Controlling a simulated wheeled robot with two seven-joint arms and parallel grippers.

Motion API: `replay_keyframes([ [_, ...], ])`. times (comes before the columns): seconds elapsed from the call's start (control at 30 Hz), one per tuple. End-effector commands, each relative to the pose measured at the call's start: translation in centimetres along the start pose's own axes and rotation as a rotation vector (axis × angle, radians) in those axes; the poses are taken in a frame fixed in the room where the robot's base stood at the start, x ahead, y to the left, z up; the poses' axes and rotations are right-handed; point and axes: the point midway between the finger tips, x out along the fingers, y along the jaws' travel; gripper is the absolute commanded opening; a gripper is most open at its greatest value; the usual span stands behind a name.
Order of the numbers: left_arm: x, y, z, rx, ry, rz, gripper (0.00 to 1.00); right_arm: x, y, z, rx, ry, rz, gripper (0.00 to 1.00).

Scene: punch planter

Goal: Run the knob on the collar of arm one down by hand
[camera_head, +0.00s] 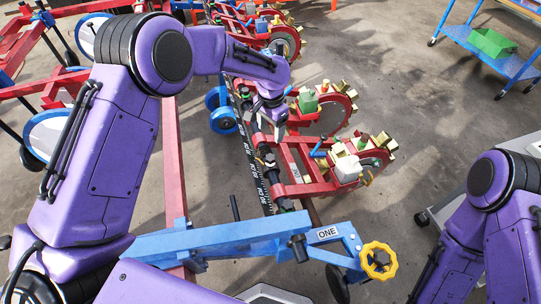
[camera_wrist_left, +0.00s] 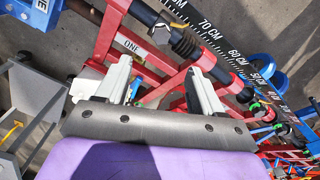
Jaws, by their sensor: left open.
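Red arm one (camera_head: 300,165) reaches out from the black toolbar with the white centimetre scale (camera_head: 250,150). Its "ONE" label shows in the left wrist view (camera_wrist_left: 132,47). A grey faceted knob (camera_wrist_left: 160,34) sits beside the dark ribbed collar (camera_wrist_left: 185,41) on the bar at arm one. In the head view the collar area (camera_head: 268,160) is small, and the knob's height is hard to tell. My left gripper (camera_head: 267,128) is over the bar, a little beyond that collar. Its two pale fingers (camera_wrist_left: 158,82) are apart with nothing between them. My right gripper is out of the head view.
Several red arms with wheels and seed units stand close by, beyond and right of the bar. A blue cart (camera_head: 510,62) holds a green bin (camera_head: 492,42). Open floor lies right of centre.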

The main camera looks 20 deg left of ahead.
Motion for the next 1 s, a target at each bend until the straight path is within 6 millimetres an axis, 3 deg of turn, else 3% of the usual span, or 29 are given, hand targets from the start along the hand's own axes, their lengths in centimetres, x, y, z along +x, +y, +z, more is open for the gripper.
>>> replay_keyframes([
  [0.03,1.9,0.0,0.1,-0.067,-0.002,-0.007,0.67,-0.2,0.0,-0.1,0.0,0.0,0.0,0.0],
  [0.5,11.3,-0.1,0.0,-0.12,0.006,-0.007,0.67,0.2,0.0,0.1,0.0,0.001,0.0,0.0],
  [0.7,13.3,-0.2,-0.1,-0.119,0.009,-0.008,0.67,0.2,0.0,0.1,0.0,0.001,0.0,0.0],
  [0.97,13.4,-0.2,-0.1,-0.119,0.009,-0.008,0.67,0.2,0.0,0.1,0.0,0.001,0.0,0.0],
  [1.0,13.4,-0.2,-0.1,-0.119,0.009,-0.008,0.54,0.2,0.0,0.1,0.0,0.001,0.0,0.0],
])
